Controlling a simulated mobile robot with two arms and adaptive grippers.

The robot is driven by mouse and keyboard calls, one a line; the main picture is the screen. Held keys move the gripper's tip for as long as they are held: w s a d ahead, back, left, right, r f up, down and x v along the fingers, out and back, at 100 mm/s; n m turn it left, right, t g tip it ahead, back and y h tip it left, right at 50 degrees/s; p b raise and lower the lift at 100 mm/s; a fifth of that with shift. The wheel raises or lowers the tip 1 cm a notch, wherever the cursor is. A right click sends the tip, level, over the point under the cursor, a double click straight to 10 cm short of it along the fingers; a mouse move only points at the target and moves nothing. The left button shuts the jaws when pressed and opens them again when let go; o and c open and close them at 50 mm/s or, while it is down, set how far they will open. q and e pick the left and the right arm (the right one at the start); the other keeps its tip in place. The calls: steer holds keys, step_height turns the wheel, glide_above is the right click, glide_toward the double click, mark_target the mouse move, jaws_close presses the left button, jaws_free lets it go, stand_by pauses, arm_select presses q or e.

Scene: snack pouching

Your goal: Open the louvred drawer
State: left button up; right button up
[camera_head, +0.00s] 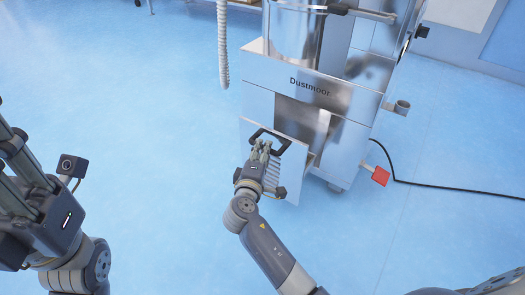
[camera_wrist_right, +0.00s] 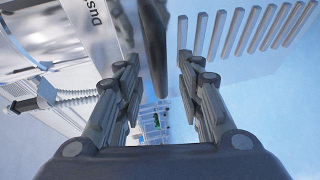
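The louvred drawer (camera_head: 285,187) is low on the front of the steel machine marked Dustmoor. Its pale front panel stands out from the cabinet, with a gap behind its upper edge. Its slats (camera_wrist_right: 245,32) show at the upper right in the right wrist view. The dark bar handle (camera_head: 283,142) is near the panel's top; it also shows in the wrist view (camera_wrist_right: 153,45). My right gripper (camera_head: 262,148) is at the handle. Its fingers are apart, one on each side of the bar, with gaps visible. My left gripper (camera_head: 18,150) is far left, away from the machine, its fingertips partly cut off.
The Dustmoor machine (camera_head: 345,85) stands on a blue floor. A ribbed hose (camera_head: 222,45) hangs at its left. A red pedal (camera_head: 380,176) and a black cable (camera_head: 440,186) are at its right. The floor before and left of the drawer is clear.

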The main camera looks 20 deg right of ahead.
steer(key=v, duration=0.6)
stand_by(0.3)
